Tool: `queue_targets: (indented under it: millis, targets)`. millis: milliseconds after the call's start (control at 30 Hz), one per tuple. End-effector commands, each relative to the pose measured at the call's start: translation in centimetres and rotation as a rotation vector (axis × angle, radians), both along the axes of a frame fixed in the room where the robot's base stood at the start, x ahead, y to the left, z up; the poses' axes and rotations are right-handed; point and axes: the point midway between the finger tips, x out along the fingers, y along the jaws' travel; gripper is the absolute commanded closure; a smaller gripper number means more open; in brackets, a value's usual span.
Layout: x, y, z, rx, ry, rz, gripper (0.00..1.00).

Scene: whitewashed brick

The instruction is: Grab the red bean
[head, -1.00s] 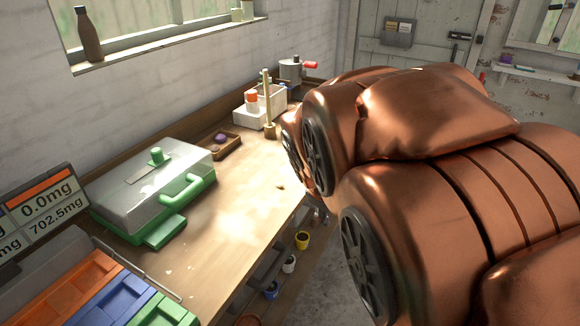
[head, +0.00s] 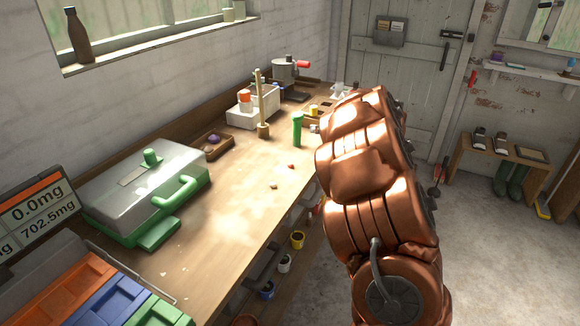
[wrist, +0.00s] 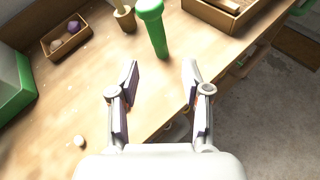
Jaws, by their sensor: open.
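A small red bean (head: 291,166) lies on the wooden workbench (head: 235,205), near its right edge in the head view. A small pale brown piece (head: 273,186) lies nearer to me; a pale piece (wrist: 79,141) also shows at lower left in the wrist view. I cannot make out the red bean in the wrist view. My gripper (wrist: 160,75) is open and empty, its two fingers spread above the bench edge. In the head view my arm hides the gripper.
A green upright cylinder (head: 297,131) stands beyond the bean, and in the wrist view (wrist: 152,28) just past my fingers. A wooden tray (head: 212,146), a pestle in a mortar (head: 263,130) and a green-trimmed case (head: 145,190) stand along the bench.

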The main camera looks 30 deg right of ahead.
Motion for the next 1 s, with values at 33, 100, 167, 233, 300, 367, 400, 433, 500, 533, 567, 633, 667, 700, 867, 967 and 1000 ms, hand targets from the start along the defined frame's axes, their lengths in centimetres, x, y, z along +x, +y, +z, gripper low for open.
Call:
queue_targets:
  millis: [33,100,167,233,300,367,400,433,500,533,567,633,667,700,867,967,1000]
  targets:
    - [-0.4,0.3,-2.1,-0.030,0.017,0.094,0.52]
    - [-1.0,1.4,-4.1,-0.075,0.022,0.227,0.52]
    - [-1.7,2.5,-5.6,-0.101,0.018,0.333,0.52]
    - [-2.6,3.5,-7.1,-0.120,0.006,0.432,0.52]
    - [-3.4,4.4,-8.0,-0.135,-0.008,0.509,0.52]
    - [-3.9,5.0,-8.6,-0.143,-0.018,0.558,0.52]
    - [-4.2,5.3,-8.8,-0.147,-0.024,0.580,0.52]
    - [-4.4,5.5,-9.0,-0.148,-0.028,0.594,0.52]
    - [-4.4,5.9,-9.2,-0.151,-0.035,0.615,0.52]
    - [-4.3,6.1,-9.2,-0.151,-0.036,0.620,0.52]
    - [-4.2,6.2,-9.3,-0.152,-0.038,0.622,0.52]
    - [-3.6,6.4,-9.5,-0.152,-0.038,0.622,0.52]
    - [-3.4,6.5,-9.5,-0.152,-0.037,0.621,0.52]
    - [-3.0,6.7,-9.7,-0.152,-0.036,0.620,0.52]
    - [-2.3,6.9,-10.0,-0.153,-0.036,0.617,0.52]
    - [-1.9,7.0,-10.0,-0.153,-0.037,0.618,0.52]
    - [-1.7,7.1,-10.0,-0.153,-0.037,0.619,0.52]
